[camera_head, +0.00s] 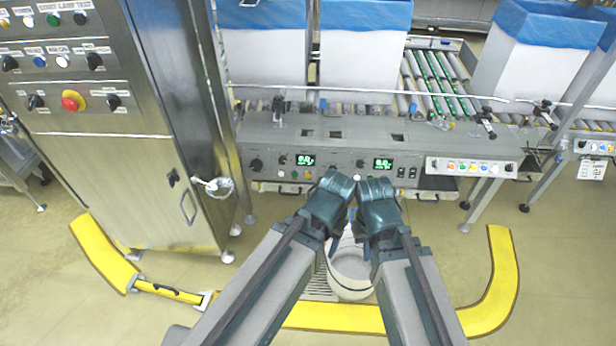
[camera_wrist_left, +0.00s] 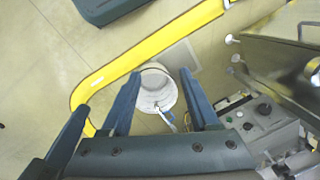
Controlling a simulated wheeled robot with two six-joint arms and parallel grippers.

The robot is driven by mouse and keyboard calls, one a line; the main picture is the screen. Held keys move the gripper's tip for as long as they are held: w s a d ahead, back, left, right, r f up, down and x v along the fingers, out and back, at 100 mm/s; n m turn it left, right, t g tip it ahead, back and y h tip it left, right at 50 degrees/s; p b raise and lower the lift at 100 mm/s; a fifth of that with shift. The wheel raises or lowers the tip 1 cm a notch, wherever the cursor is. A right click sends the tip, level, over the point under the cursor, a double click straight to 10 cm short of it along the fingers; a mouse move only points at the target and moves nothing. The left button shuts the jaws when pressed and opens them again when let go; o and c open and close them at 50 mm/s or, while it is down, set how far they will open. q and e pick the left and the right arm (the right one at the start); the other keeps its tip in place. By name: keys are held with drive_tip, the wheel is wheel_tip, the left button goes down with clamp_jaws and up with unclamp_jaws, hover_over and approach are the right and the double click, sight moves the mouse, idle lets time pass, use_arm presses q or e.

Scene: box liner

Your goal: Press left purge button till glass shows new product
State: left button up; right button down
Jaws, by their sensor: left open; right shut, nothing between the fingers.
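A grey control panel (camera_head: 340,160) with knobs, buttons and two green-lit displays runs along the front of the machine. The left display (camera_head: 306,159) and right display (camera_head: 383,163) are lit. Small round buttons (camera_head: 281,175) sit below the left display; I cannot read which is the purge button. I cannot pick out the glass. My left gripper (camera_head: 337,182) is open in front of the panel's middle; its fingers also show in the left wrist view (camera_wrist_left: 158,82), where the panel (camera_wrist_left: 262,118) lies to their right. My right gripper (camera_head: 374,185) is shut and empty, close beside it.
A white bucket (camera_head: 350,283) stands on the floor below the grippers. A yellow floor barrier (camera_head: 505,275) curves around the area. A steel cabinet (camera_head: 125,190) with a red emergency button (camera_head: 72,100) stands left. Blue-lined boxes (camera_head: 362,60) stand on rollers behind the panel.

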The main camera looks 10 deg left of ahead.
use_arm(q)
clamp_jaws()
idle(1.4)
